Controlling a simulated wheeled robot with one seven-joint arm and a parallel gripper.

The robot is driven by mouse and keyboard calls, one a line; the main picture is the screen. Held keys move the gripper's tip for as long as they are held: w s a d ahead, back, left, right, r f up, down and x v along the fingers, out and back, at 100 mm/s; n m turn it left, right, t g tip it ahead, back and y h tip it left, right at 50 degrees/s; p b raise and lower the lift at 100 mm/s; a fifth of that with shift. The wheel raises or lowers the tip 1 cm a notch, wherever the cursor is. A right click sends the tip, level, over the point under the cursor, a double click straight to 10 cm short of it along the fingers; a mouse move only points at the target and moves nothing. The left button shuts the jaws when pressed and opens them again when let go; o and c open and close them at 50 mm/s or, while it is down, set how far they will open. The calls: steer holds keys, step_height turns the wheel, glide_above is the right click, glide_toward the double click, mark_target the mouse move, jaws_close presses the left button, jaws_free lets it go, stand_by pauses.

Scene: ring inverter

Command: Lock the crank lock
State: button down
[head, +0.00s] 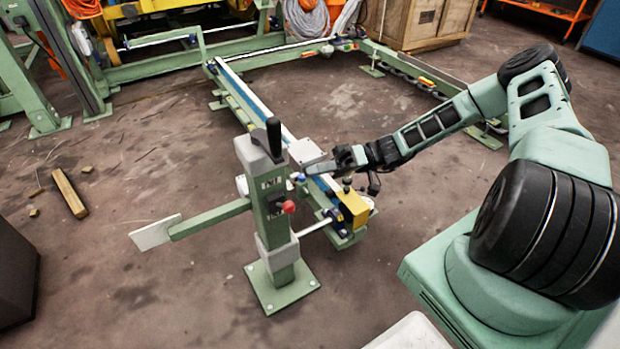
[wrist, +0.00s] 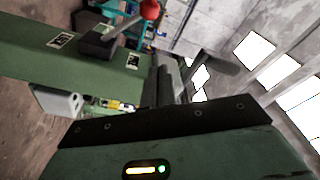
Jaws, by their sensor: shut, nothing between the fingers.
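A green post (head: 273,220) stands upright on a square base plate in the head view. A black upright handle (head: 273,137) is on its grey top. A short lever with a red knob (head: 289,207) sticks out of its side, lower down. In the wrist view the post (wrist: 50,55) lies across the left, and the red knob (wrist: 150,9) is at the top, on a lever from a dark block (wrist: 100,42). My gripper (head: 326,165) is just right of the post, above the red knob's height. Its fingers (wrist: 163,85) are shut and empty, apart from the red knob.
A green arm with a pale plate (head: 156,231) juts left from the post. A long rail (head: 250,95) with a yellow block (head: 352,208) runs behind and right of it. A wooden block (head: 69,193) lies on the floor at left. The floor in front is mostly clear.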

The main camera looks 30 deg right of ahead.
steer(key=a, duration=0.2)
steer(key=a+b, duration=0.1)
steer(key=a, duration=0.2)
steer(key=w+a, duration=0.1)
steer(key=a, duration=0.2)
steer(key=shift+a+r, duration=0.25)
steer(key=shift+s+d+f+b, duration=0.2)
steer(key=shift+s+f, duration=0.15)
steer(key=shift+s, duration=0.2)
steer(key=shift+s+d+f+b, duration=0.1)
steer(key=shift+s+f+b, duration=0.1)
steer(key=shift+s+f, duration=0.25)
steer(key=shift+s+d+f+b, duration=0.15)
steer(key=shift+s+f+b, duration=0.1)
steer(key=shift+s, duration=0.4)
steer(key=shift+s+f+n, duration=0.25)
steer(key=shift+s+n, duration=0.05)
steer(key=shift+n, duration=0.2)
step_height(320, 180, down, 11)
steer(key=s+n+g+b, duration=0.2)
steer(key=n+g+b, duration=0.1)
steer(key=n+b, duration=0.9)
steer(key=shift+s+n+y, duration=0.2)
steer(key=shift+n+y, duration=0.1)
steer(key=shift+n, duration=2.3)
steer(key=shift+g, duration=0.4)
